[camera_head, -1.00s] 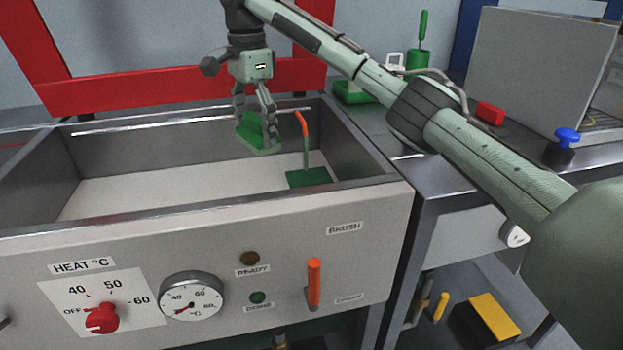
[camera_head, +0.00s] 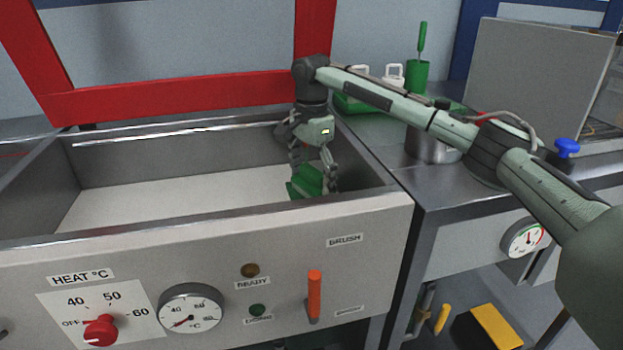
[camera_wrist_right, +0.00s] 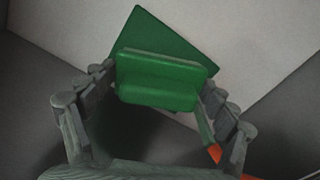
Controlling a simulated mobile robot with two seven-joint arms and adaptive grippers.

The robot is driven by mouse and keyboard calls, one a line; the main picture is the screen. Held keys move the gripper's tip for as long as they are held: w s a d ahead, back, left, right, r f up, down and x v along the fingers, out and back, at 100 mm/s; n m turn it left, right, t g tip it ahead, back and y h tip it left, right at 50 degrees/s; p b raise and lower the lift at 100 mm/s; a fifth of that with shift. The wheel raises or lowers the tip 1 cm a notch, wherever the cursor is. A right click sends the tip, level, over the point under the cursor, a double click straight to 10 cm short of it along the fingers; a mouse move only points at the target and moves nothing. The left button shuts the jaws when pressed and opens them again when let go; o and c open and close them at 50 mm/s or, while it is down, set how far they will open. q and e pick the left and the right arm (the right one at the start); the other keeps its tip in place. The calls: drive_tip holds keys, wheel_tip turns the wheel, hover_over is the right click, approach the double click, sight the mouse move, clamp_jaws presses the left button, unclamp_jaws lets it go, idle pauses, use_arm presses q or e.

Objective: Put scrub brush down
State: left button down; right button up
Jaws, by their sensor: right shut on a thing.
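The scrub brush, a green block (camera_head: 308,177), is in my right gripper (camera_head: 315,182), low in the right end of the steel basin (camera_head: 60,190). In the right wrist view the brush (camera_wrist_right: 160,82) sits between the two fingers (camera_wrist_right: 158,98), which are shut on its sides. A flat green plate (camera_wrist_right: 160,35) shows behind the brush there, over the pale basin floor. I cannot tell whether the brush touches the plate. An orange tip (camera_wrist_right: 215,152) shows by the right finger. My left gripper is not in view.
The basin's front rim (camera_head: 200,217) and walls surround the gripper. The left part of the basin floor is empty. The front panel has a red heat knob (camera_head: 100,330), a dial and an orange lever (camera_head: 314,293). A metal pot (camera_head: 430,146) stands on the right counter.

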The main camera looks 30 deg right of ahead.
sight(312, 170)
drive_tip(key=o, duration=1)
drive_tip(key=shift+f, duration=0.1)
drive_tip(key=shift+c, duration=0.2)
wheel_tip(312, 170, up, 12)
drive_tip(key=shift+r, duration=0.15)
